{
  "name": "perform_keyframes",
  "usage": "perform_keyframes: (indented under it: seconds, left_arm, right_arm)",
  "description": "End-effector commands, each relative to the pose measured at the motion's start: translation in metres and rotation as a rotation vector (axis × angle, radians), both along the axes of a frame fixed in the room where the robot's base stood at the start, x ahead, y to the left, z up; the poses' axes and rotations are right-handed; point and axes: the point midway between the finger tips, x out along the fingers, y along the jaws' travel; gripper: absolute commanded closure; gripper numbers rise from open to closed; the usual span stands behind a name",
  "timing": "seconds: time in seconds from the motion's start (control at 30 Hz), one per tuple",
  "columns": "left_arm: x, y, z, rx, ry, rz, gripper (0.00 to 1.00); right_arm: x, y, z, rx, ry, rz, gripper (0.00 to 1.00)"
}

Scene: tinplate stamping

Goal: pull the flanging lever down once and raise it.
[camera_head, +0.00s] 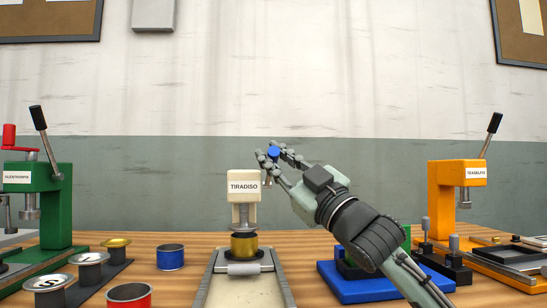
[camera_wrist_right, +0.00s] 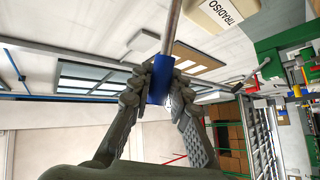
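The cream press (camera_head: 243,186) marked TIRADISO stands in the middle of the table. Its label block also shows in the right wrist view (camera_wrist_right: 228,12). A blue lever grip (camera_head: 273,152) shows end-on above and right of the press. In the right wrist view the blue grip (camera_wrist_right: 159,84) sits on a metal rod (camera_wrist_right: 171,27) running up out of the picture. My right gripper (camera_head: 272,154) is shut around the grip, with fingers on both sides of it. The head view does not show where the rod joins the press. My left gripper is not in view.
A gold can (camera_head: 244,244) stands under the press head. A green press (camera_head: 57,205) is at the left and an orange one (camera_head: 442,200) at the right, both with raised black-handled levers. A blue tin (camera_head: 170,258) and red tin (camera_head: 130,296) stand at front left.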

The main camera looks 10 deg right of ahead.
Motion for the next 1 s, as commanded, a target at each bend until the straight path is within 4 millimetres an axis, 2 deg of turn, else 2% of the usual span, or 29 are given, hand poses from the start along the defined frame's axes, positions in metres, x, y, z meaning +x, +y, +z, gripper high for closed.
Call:
perform_keyframes:
  seconds: [0.03,0.17,0.57,1.0]
  left_arm:
    - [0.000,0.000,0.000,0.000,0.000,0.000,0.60]
    - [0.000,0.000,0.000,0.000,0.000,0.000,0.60]
    - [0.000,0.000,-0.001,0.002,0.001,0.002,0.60]
    - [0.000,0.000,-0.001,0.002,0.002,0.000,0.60]
  right_arm:
    - [0.000,0.000,0.000,0.000,0.001,-0.001,0.75]
    - [0.000,0.000,0.000,0.000,0.000,0.000,0.61]
    - [-0.006,-0.006,-0.005,0.000,0.001,-0.002,0.61]
    - [-0.067,-0.048,-0.050,-0.002,0.005,-0.001,0.61]
